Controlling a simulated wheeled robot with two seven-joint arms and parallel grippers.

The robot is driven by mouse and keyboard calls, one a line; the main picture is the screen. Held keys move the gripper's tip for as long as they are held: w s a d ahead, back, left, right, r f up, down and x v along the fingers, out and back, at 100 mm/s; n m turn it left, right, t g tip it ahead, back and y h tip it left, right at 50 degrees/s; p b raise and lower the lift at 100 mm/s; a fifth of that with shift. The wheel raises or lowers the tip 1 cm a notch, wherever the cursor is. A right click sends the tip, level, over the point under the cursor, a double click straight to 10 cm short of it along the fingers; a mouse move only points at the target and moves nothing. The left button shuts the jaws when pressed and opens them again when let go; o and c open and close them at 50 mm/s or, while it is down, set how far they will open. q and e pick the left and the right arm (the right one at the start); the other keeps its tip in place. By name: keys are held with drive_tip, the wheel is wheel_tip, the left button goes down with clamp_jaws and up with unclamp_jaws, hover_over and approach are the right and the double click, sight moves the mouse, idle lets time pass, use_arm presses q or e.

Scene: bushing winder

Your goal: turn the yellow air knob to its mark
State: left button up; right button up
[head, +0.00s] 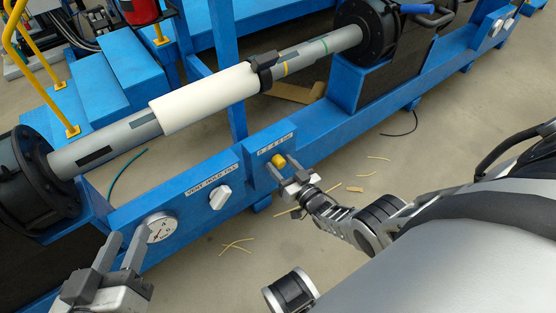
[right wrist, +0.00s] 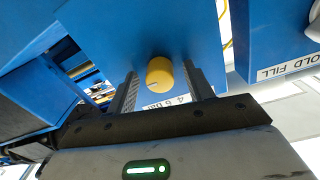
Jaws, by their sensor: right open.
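The yellow air knob (head: 278,160) sits on the front of the blue frame, below a white label strip with markings. It also shows in the right wrist view (right wrist: 159,74), with a thin dark line on its face. Whether the fingertips reach past the knob's face is unclear. My left gripper (head: 126,240) is open and empty near the gauge.
A round gauge (head: 160,227) and a white vent/hold/fill knob (head: 220,196) sit left of the yellow knob on the blue frame (head: 185,185). A grey shaft with a white winding (head: 205,98) runs above. Thin offcuts lie on the floor.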

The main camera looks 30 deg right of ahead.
drive_tip(key=c, duration=1)
